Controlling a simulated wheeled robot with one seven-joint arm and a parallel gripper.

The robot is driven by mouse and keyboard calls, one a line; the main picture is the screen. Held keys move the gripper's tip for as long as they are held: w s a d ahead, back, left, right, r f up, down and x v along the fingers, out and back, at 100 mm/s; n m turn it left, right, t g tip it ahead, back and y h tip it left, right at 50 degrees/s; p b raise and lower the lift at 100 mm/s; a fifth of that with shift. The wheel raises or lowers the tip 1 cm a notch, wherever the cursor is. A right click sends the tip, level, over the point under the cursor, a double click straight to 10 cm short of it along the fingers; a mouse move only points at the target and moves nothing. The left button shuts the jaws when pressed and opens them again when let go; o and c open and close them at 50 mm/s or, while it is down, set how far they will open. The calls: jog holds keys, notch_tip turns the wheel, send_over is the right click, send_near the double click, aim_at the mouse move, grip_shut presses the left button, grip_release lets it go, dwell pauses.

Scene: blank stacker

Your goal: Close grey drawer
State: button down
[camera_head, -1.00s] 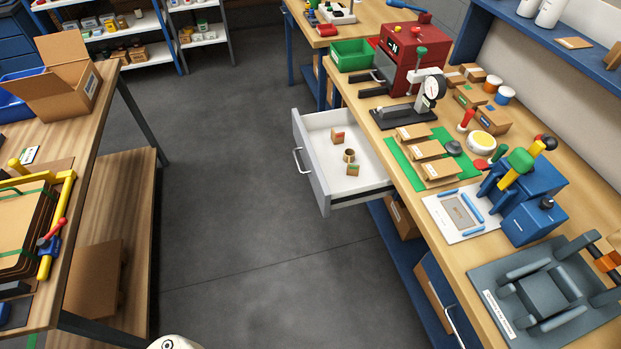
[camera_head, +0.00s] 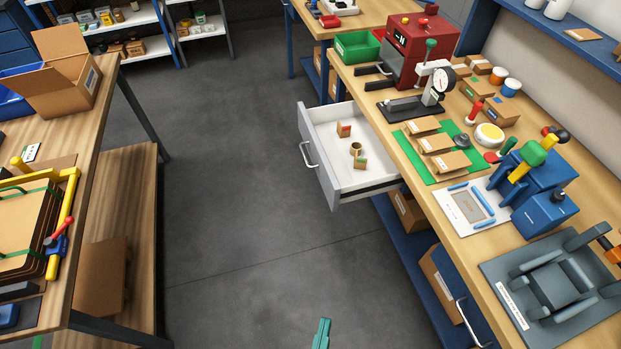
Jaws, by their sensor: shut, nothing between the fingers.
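The grey drawer (camera_head: 321,174) is pulled out from under the right-hand workbench, toward the aisle. Its handle (camera_head: 308,156) is a pale metal bar on the front face, facing left. Inside lie two small cardboard boxes and a brown ring-like piece (camera_head: 356,149). My gripper (camera_head: 321,333) shows as teal fingers at the bottom edge, shut and empty, over the floor. It is well below the drawer in the picture and apart from it. The rest of my arm is out of view.
The workbench (camera_head: 437,208) carries a red press, a green mat with boxes, a blue fixture and a grey fixture. A wooden bench (camera_head: 121,101) with cartons stands at left. The floor (camera_head: 235,200) between is clear. A blue lower shelf is under the right workbench.

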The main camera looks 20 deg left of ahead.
jog(key=w+a+f+n+y, duration=0.1)
jog(key=w+a+f+n, duration=0.2)
jog(key=w, duration=0.3)
jog(key=w+a+f+n+t+y, duration=0.1)
jog(key=w+a+f+n, duration=0.1)
jog(key=w+n, duration=0.3)
jog(key=w+a+f+n+y, duration=0.1)
jog(key=w+a+f+n, duration=0.15)
jog(key=w, duration=0.45)
jog(key=w+a+n+y, duration=0.1)
jog(key=w+a+n, duration=0.3)
jog(key=w, duration=1)
jog(key=w+a+n+y, duration=0.1)
jog(key=w+a+n, duration=0.3)
jog(key=w, duration=1)
jog(key=shift+r, duration=0.25)
jog(key=shift+w, duration=0.1)
